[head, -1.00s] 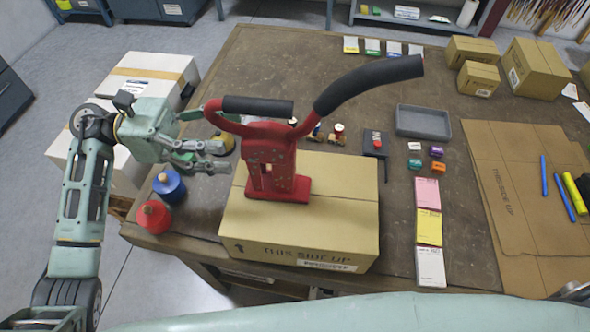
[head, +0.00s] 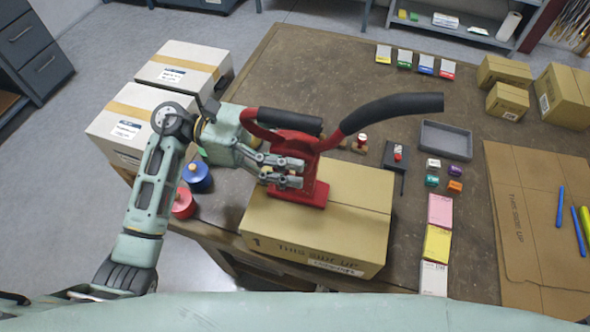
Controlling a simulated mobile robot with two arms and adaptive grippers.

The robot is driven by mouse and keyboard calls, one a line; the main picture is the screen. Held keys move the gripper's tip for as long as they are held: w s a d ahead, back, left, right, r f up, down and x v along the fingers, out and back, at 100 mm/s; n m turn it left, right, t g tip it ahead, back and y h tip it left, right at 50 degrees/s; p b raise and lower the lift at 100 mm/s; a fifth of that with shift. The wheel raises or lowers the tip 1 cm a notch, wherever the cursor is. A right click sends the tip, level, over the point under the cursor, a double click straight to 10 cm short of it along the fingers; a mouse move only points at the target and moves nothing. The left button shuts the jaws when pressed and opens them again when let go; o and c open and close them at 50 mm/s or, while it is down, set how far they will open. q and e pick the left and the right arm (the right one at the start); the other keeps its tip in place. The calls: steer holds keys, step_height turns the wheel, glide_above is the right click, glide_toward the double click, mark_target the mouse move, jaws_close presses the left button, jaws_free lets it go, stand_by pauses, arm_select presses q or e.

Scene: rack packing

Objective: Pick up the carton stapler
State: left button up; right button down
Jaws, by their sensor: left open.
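The carton stapler (head: 318,158) is red with black grips, one short and one long and curved. It stands upright on a closed cardboard box (head: 345,205) at the table's near edge. My left gripper (head: 290,172) is open at the left side of the stapler's red body, below the short black grip. Its fingers overlap the body in the head view, and I cannot tell whether they touch it. My right gripper is not in view.
Blue (head: 197,176) and red (head: 183,203) spools stand left of the box. A grey tray (head: 446,141), sticky pads (head: 437,243) and flat cardboard (head: 535,225) lie to the right. White cartons (head: 130,120) stand at left.

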arm_select(q)
jaws_close()
stand_by(0.5)
steer(key=shift+a, duration=0.1)
steer(key=shift+r, duration=0.25)
steer(key=shift+w, duration=0.15)
